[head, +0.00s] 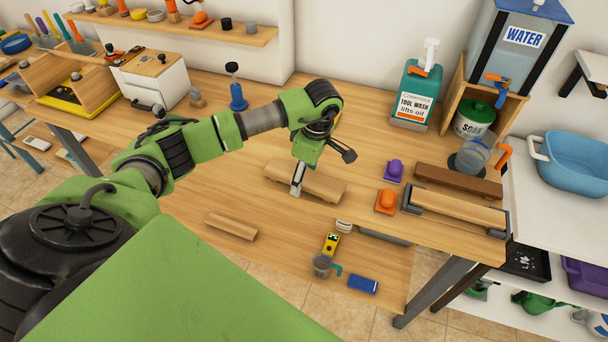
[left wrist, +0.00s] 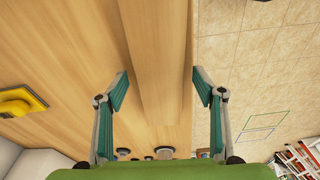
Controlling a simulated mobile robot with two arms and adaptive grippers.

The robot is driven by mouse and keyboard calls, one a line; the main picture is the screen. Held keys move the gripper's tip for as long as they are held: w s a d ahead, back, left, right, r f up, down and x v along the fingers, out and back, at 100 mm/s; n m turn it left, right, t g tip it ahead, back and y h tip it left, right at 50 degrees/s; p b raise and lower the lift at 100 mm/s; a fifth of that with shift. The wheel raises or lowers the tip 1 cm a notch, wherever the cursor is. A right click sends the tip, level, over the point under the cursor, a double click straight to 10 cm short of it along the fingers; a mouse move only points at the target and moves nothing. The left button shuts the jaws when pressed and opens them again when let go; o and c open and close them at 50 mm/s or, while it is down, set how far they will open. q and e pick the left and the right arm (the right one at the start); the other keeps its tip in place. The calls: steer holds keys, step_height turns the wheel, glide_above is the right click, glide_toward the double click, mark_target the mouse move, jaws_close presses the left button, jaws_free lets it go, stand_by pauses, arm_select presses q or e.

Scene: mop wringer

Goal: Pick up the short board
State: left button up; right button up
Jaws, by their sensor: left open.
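A pale wooden board (head: 320,186) lies flat on the workbench near its front edge; the left wrist view shows it lengthwise (left wrist: 158,70), its top end cut off by the picture. My left gripper (head: 297,190) points down over this board in the head view. In the left wrist view the open fingers (left wrist: 159,90) stand on either side of the board, with gaps to it. A smaller pale board (head: 231,226) lies to the front left. A dark brown board (head: 458,180) and another pale board (head: 457,207) between dark end pieces lie at the right. My right gripper is out of view.
An orange block (head: 386,201) and a purple block (head: 394,170) sit right of the gripper. A blue-based tool (head: 237,95) and a tool wash bottle (head: 414,93) stand behind. A yellow device (head: 331,243) and a blue box (head: 362,284) lie in front.

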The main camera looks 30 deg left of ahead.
arm_select(q)
steer(key=shift+f, duration=0.15)
steer(key=c, duration=1.3)
